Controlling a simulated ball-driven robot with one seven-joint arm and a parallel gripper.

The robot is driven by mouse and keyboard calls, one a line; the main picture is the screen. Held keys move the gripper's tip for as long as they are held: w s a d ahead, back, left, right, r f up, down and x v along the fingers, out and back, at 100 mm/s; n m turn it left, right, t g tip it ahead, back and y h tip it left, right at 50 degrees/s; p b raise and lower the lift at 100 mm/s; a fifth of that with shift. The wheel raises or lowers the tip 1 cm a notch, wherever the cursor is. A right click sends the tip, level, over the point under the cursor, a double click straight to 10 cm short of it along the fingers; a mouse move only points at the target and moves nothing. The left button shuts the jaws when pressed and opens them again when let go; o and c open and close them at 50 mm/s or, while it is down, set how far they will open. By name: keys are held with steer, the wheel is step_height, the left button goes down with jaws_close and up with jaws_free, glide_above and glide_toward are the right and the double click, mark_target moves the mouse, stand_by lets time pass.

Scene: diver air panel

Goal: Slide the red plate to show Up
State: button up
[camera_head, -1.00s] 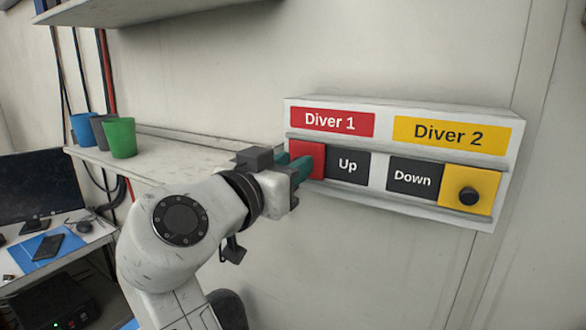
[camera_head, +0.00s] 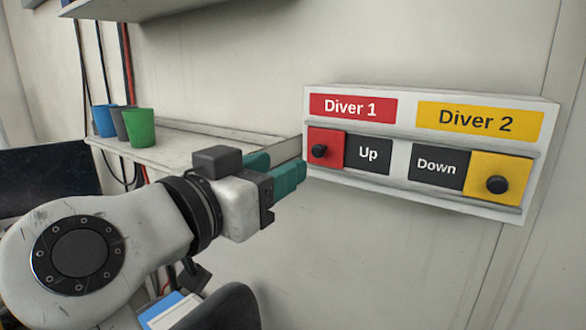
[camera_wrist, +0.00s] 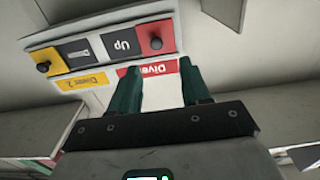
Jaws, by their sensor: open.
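The red plate (camera_head: 325,149) with its black knob sits at the left end of the Diver 1 slot on the white panel (camera_head: 400,147). The dark "Up" label (camera_head: 368,154) shows to its right. In the wrist view the red plate (camera_wrist: 162,37) also shows next to "Up" (camera_wrist: 121,44). My gripper (camera_head: 278,172) is open and empty, with green fingers. It is left of and slightly below the red plate, apart from the knob. In the wrist view its fingers (camera_wrist: 160,88) show with a gap between them.
The yellow plate (camera_head: 497,182) with a black knob sits at the right end of the Diver 2 slot, beside "Down" (camera_head: 436,168). A shelf (camera_head: 205,147) with blue, grey and green cups (camera_head: 140,128) is at the left. The wall below the panel is clear.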

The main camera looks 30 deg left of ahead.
steer(key=shift+s, duration=1.2)
